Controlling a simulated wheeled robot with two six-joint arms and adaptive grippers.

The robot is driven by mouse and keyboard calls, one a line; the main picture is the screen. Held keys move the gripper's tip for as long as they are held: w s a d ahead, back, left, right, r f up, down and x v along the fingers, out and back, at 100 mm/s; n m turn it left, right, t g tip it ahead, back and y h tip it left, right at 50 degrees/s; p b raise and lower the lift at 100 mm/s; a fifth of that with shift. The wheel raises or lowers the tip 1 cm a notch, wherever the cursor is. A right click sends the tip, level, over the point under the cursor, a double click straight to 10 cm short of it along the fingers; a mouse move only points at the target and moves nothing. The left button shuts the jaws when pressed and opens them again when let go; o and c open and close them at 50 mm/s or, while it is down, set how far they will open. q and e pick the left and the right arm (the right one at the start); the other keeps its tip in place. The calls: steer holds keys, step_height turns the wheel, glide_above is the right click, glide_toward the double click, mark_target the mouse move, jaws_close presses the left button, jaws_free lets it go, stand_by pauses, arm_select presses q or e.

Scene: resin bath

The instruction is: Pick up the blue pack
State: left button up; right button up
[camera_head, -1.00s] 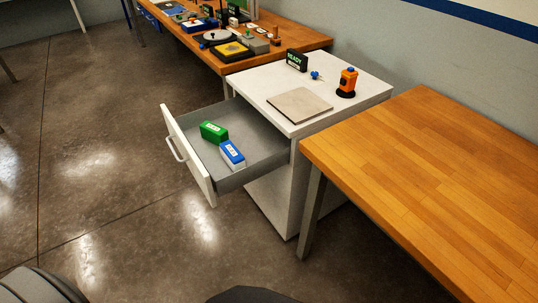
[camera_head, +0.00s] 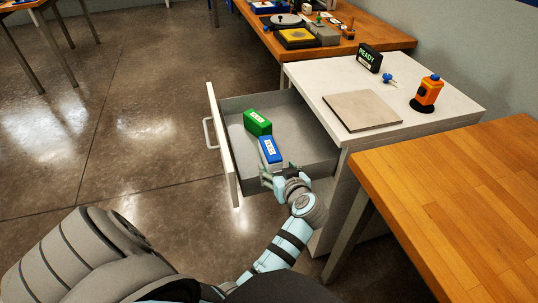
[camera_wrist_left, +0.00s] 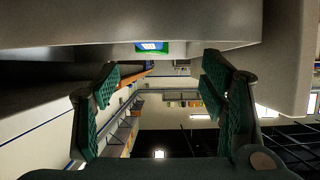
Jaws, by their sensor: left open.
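The blue pack (camera_head: 269,150) has a white label and lies in the open drawer (camera_head: 318,152) of a white cabinet. In the head view it touches or nearly touches the green pack (camera_head: 257,122) behind it. My left gripper (camera_head: 271,172) is at the near side of the drawer, just below the blue pack in the picture, its fingers apart. In the left wrist view the open jaws (camera_wrist_left: 160,72) have nothing between them. A small blue patch (camera_wrist_left: 151,46) with green shows beyond them at the top. Whether the fingers touch the pack cannot be told. My right gripper is not in view.
The cabinet top (camera_head: 320,78) carries a flat grey plate (camera_head: 361,111), a READY sign (camera_head: 369,58), a small blue item (camera_head: 388,78) and an orange device (camera_head: 428,91). A wooden table (camera_head: 460,190) stands close at right. Open floor lies left of the drawer.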

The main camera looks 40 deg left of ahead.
mark_target(271, 148)
arm_select(q)
steer(key=w+a, duration=0.1)
steer(key=w+a+f, duration=0.1)
steer(key=w, duration=0.1)
steer(key=w+a+b, duration=0.1)
steer(key=w+a, duration=0.1)
steer(key=shift+w+a+f, duration=0.1)
steer(key=shift+w+f, duration=0.05)
steer(key=shift+f, duration=0.25)
steer(key=b+x, duration=0.2)
steer(key=x, duration=0.6)
steer(key=shift+w+a+f, duration=0.1)
steer(key=shift+w+a, duration=0.05)
steer(key=shift+a, duration=0.05)
steer(key=shift+d, duration=0.1)
steer(key=c, duration=1.4)
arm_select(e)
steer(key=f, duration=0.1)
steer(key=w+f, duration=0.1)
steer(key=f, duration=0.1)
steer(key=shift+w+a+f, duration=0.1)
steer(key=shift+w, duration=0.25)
